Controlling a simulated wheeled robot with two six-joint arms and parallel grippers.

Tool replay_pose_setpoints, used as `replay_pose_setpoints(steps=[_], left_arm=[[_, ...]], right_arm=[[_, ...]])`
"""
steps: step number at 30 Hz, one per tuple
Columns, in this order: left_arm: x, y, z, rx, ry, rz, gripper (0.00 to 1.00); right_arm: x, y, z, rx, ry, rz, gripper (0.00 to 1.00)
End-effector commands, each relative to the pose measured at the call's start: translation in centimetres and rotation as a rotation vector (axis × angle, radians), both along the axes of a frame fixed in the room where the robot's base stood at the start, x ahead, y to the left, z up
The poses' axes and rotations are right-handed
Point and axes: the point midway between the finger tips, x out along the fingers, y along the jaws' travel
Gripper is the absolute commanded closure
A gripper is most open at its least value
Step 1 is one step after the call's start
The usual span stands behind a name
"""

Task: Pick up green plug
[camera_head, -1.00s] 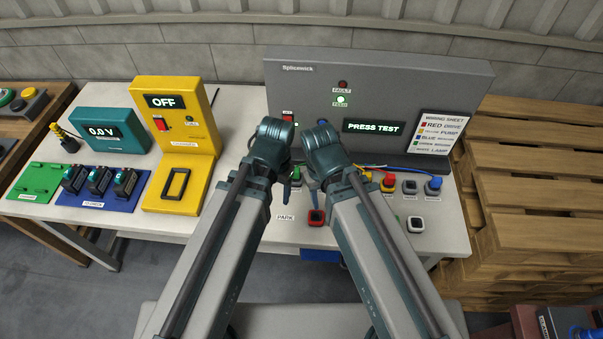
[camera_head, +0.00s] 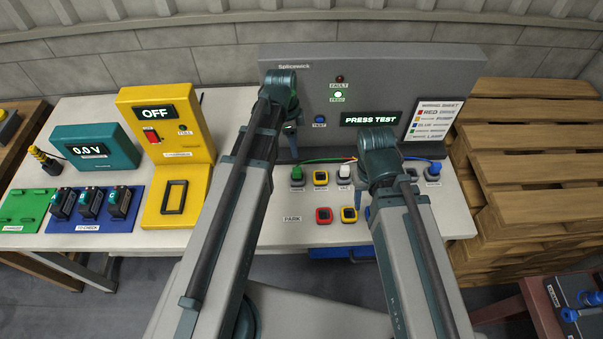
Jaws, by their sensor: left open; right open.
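The green plug (camera_head: 297,171) stands upright at the left end of the row of sockets on the white table, below the grey test panel (camera_head: 300,90). My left gripper (camera_head: 291,148) is open and empty, pointing down in front of the panel, just behind and above the green plug in the picture. My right gripper (camera_head: 372,207) is mostly hidden beneath its own wrist. It is open, over the right part of the row. A green wire (camera_head: 318,160) runs behind the row.
A white plug (camera_head: 344,172) and a blue plug (camera_head: 434,168) stand in the row, with a yellow-rimmed socket (camera_head: 320,178) between green and white. Red (camera_head: 323,215) and yellow (camera_head: 349,214) pieces sit by PARK. A yellow OFF unit (camera_head: 165,120) stands left. Wooden pallets (camera_head: 535,170) are right.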

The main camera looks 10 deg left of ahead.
Motion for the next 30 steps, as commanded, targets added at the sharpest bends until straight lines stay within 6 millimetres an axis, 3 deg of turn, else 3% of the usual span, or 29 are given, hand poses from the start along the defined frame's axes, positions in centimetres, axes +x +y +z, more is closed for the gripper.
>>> replay_pose_setpoints(steps=[5,21,30], left_arm=[[0.0,-0.1,-1.3,0.001,0.0,0.001,0.35],[0.2,-0.9,-8.4,0.001,0.001,0.002,0.35],[0.2,-0.9,-8.7,0.001,0.001,0.002,0.35]], right_arm=[[0.0,0.0,-1.3,0.0,0.0,0.0,0.5],[0.0,0.0,-8.4,0.0,0.0,-0.001,0.5],[0.0,0.0,-8.7,0.0,0.0,-0.001,0.5]])
